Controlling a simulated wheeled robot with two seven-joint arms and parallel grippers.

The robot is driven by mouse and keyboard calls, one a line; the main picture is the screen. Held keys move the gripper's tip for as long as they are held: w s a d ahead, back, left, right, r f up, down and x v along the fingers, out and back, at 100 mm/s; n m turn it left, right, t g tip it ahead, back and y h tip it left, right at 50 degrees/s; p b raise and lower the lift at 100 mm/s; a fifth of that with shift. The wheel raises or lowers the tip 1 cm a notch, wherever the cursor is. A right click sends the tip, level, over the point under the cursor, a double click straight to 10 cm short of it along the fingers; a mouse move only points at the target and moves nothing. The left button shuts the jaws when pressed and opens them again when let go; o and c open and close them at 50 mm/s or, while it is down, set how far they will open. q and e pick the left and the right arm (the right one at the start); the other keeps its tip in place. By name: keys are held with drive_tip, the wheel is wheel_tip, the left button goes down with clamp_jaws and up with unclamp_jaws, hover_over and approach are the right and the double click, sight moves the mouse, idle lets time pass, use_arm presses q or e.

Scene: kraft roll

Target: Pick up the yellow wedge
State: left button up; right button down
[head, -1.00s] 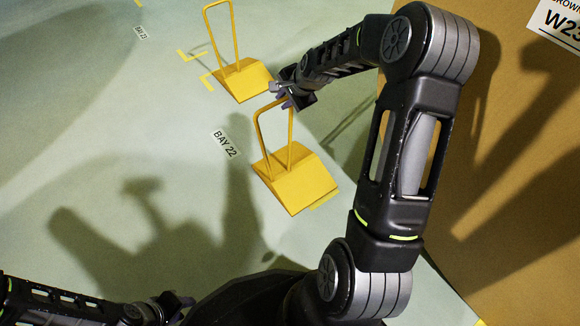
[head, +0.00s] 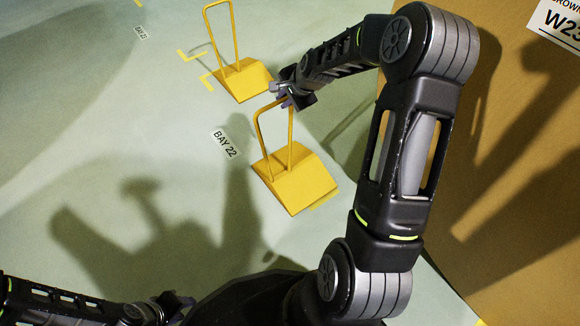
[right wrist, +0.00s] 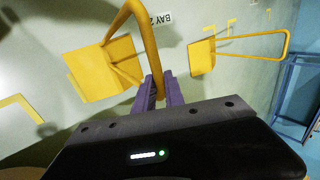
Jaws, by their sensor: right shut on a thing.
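The nearer yellow wedge (head: 296,187) rests on the floor in the middle of the head view, with its tall hoop handle standing up. My right gripper (head: 284,97) is shut on the upper part of this handle. In the right wrist view the wedge's body (right wrist: 98,68) is at upper left, and its handle runs down between the purple fingers (right wrist: 160,92). A second yellow wedge (head: 243,80) with a similar handle stands farther back, and also shows in the right wrist view (right wrist: 203,57). My left gripper (head: 176,304) is low at the left, far from both wedges; its fingers are unclear.
A large brown kraft roll (head: 530,190) fills the right side, with a white label (head: 560,22) on it. Floor labels read BAY 22 (head: 225,144) and BAY 21 (head: 141,33). Yellow marks (head: 207,82) lie on the floor. The floor left of the wedges is open.

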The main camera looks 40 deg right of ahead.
idle(0.3)
drive_tip(key=shift+w+r, duration=0.1)
drive_tip(key=shift+r, duration=0.05)
drive_tip(key=shift+r+p, duration=2.3)
drive_tip(key=shift+r, duration=2.7)
drive_tip(key=shift+d, duration=0.1)
